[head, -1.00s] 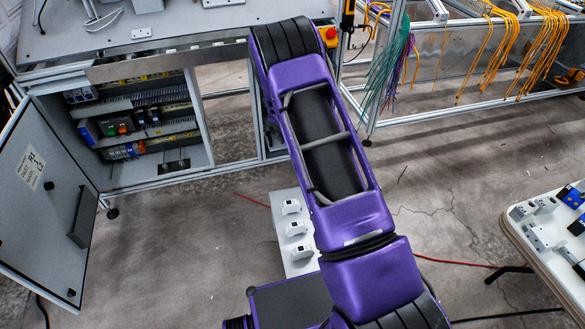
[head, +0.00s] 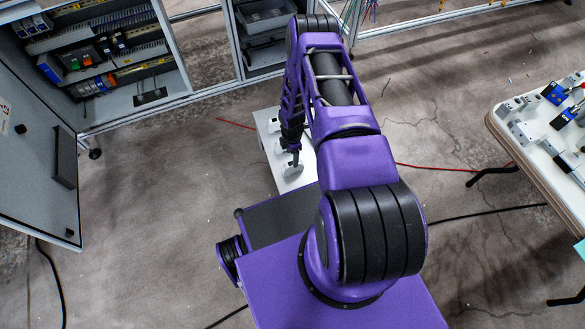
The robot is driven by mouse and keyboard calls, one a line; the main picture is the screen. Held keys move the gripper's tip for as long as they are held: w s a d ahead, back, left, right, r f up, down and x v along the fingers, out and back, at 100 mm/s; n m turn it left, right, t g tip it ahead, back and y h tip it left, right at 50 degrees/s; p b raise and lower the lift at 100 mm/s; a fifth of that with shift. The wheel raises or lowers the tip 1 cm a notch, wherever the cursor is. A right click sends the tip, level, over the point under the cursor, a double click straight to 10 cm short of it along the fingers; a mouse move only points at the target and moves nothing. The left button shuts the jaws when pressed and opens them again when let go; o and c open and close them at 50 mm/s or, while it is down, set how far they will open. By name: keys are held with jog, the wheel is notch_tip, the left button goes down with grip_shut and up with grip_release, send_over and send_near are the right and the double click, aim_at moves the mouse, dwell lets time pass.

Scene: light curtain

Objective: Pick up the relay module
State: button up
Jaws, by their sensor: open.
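Small white modules with dark faces stand in a row on a narrow white stand (head: 303,178) on the floor. One module (head: 279,147) shows left of my gripper (head: 295,161). Another module (head: 290,171) shows at the near end, just below the fingertips. I cannot tell for sure which one is the relay module. My gripper points down over the near part of the stand. It is open and looks empty. Whether it touches a module is too small to see. My arm hides the right side of the stand.
An open control cabinet (head: 165,103) stands at the upper left, its grey door (head: 30,175) swung out. A white table (head: 510,138) with several parts is at the right. Cables cross the floor.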

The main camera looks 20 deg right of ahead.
aim_at(291, 163)
jog(key=shift+a+f+b, duration=0.15)
jog(key=shift+f+b, duration=0.5)
jog(key=shift+f, duration=2.85)
grip_shut()
